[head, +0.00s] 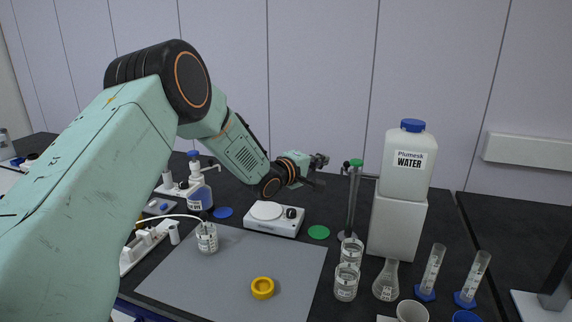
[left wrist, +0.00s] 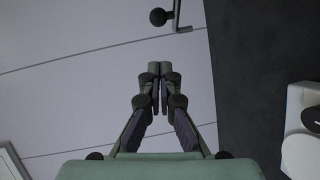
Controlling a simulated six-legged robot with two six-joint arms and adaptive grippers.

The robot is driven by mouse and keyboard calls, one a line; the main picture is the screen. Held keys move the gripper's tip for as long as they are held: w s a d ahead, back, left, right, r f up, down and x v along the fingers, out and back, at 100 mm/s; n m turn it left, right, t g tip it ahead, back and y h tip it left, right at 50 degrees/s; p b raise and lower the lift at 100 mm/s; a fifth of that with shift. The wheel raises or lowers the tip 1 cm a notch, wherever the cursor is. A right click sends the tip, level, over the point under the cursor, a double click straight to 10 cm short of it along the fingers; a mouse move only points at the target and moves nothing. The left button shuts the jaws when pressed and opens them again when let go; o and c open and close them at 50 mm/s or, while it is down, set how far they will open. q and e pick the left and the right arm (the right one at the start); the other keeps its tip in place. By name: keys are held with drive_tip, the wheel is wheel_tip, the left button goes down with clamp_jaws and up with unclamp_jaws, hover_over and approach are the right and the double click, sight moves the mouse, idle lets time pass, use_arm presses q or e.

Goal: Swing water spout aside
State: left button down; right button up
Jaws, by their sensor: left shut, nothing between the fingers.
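The white water container (head: 406,160) with a blue cap and a "Plumesk WATER" label stands on a white block (head: 397,226). A thin spout (head: 368,177) reaches left from its lower side towards a small dark knob (head: 346,165), beside a tall tube with a green top (head: 356,163). In the left wrist view, a bent metal rod, seemingly the spout (left wrist: 178,16), and a black ball knob (left wrist: 158,17) show at the top, beyond the fingertips. My left gripper (head: 322,171) is shut and empty, left of the knob and apart from it. The left fingertips also show in the left wrist view (left wrist: 160,68).
Below the spout stand glass beakers (head: 346,283) and a flask (head: 386,280). A white scale (head: 274,219), green disc (head: 318,232), blue reagent bottle (head: 199,190) and yellow ring (head: 262,288) are on the bench. The grey mat (head: 215,275) is mostly clear.

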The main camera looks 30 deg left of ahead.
use_arm(q)
drive_tip(key=a+v, duration=0.1)
drive_tip(key=v, duration=0.9)
drive_tip(key=shift+a+p, duration=0.25)
drive_tip(key=shift+p, duration=0.2)
drive_tip(key=shift+w, duration=0.2)
